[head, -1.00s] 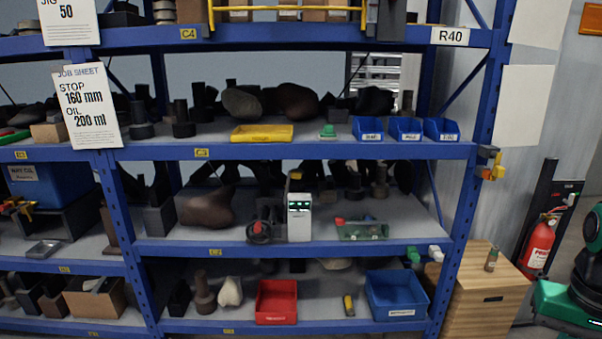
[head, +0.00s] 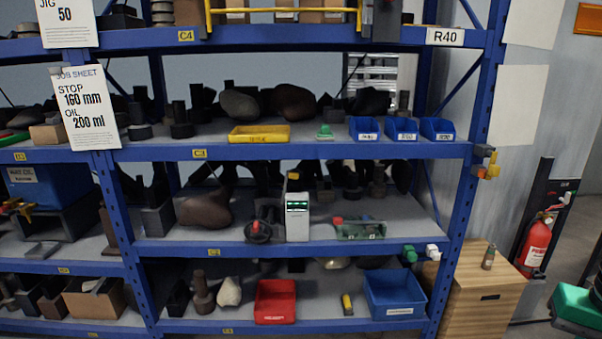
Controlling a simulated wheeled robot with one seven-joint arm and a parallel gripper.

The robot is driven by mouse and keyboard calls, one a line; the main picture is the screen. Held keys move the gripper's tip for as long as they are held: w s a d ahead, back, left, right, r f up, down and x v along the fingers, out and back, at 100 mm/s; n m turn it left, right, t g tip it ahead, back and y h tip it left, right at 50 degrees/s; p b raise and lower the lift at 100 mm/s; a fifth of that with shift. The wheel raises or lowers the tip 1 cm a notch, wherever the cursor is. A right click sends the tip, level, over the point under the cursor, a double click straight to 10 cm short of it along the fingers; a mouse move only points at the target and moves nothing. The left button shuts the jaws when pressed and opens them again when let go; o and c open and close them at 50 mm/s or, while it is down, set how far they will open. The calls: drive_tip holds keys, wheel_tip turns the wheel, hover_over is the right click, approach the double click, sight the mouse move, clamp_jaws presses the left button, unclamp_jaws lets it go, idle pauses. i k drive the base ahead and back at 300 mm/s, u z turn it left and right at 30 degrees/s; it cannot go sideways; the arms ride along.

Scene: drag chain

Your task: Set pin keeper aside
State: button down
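I cannot pick out a pin keeper for certain at this size. Small parts that show are a green piece (head: 325,132) on the C3 shelf, beside a yellow tray (head: 259,134). Three blue bins (head: 403,129) labelled on their fronts stand to the right of it. On the C2 shelf a greenish see-through box (head: 361,229) with a red part stands right of a white device (head: 297,217) with a lit display. My gripper is not in view.
Below are a red bin (head: 275,302), a yellow-and-black tool (head: 347,304) and a blue bin (head: 395,294). A wooden cabinet (head: 478,297) with a small bottle (head: 489,257) on top stands right. A fire extinguisher (head: 535,245) and green block (head: 577,304) are farther right.

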sight(494, 171)
drive_tip(key=z, duration=0.2)
drive_tip(key=i, duration=0.1)
drive_tip(key=u, duration=0.3)
drive_tip(key=k, duration=1.3)
drive_tip(key=z, duration=0.55)
drive_tip(key=i, duration=2.15)
drive_tip(key=u, duration=0.45)
